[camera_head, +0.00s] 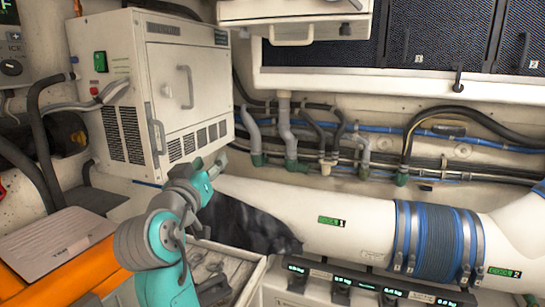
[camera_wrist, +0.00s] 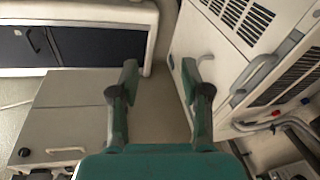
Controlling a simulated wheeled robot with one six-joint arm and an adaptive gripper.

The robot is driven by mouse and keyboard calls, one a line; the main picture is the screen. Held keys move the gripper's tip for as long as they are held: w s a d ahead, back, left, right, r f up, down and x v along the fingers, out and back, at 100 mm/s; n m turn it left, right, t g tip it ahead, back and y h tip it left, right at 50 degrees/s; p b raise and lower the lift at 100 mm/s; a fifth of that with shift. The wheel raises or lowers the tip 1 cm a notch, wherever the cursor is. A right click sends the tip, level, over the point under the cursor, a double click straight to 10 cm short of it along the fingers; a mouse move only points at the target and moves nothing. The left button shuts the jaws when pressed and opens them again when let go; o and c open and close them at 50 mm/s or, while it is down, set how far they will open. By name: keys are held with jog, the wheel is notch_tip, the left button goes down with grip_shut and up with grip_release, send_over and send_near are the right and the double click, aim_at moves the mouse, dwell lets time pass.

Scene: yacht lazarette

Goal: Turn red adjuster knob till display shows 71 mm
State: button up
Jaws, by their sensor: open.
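I cannot make out the red adjuster knob or a display reading in mm for certain. A small red part (camera_head: 82,141) sits on the left side of the white cabinet, and another red piece (camera_head: 3,188) is cut off at the left edge of the head view. In the wrist view a small red spot (camera_wrist: 305,101) shows at the right edge. My gripper (camera_wrist: 160,80) is open, with nothing between its fingers. In the head view my gripper (camera_head: 215,164) is in front of the white cabinet's lower right corner, apart from those red parts.
The white cabinet (camera_head: 190,50) with handle and vents stands behind my gripper. A white duct (camera_head: 290,205) with blue hose runs rightward. Several small kg displays (camera_head: 345,281) line the front below. An orange case (camera_head: 60,255) lies at left. An open drawer (camera_head: 245,270) is beside my arm.

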jog(key=s+d+f+n+y, duration=0.15)
jog(key=d+f, duration=0.25)
jog(key=f, duration=0.7)
jog(key=s+d+f+n+g+y, duration=0.1)
jog(key=s+d+f, duration=0.25)
jog(key=f, duration=0.65)
jog(key=s+d+f+n+y, duration=0.15)
jog(key=d+f, duration=0.35)
jog(key=f, duration=0.6)
jog(key=s+d+f+g, duration=0.1)
jog(key=s+d+f, duration=0.5)
jog(key=s+f, duration=0.3)
jog(key=s+d+f+m+g, duration=0.1)
jog(key=s+d+f, duration=0.25)
jog(key=s, duration=0.55)
jog(key=s+d+f+g, duration=0.1)
jog(key=s+d+f, duration=0.3)
jog(key=s, duration=0.5)
jog(key=s+d+r+m, duration=0.2)
jog(key=s+d+r, duration=0.1)
jog(key=s, duration=0.7)
jog(key=s+d+r+m+h, duration=0.1)
jog(key=s+d+r+m, duration=0.1)
jog(key=s, duration=0.9)
jog(key=shift+d+r, duration=0.55)
jog(key=shift+r, duration=0.3)
jog(key=shift+c, duration=0.2)
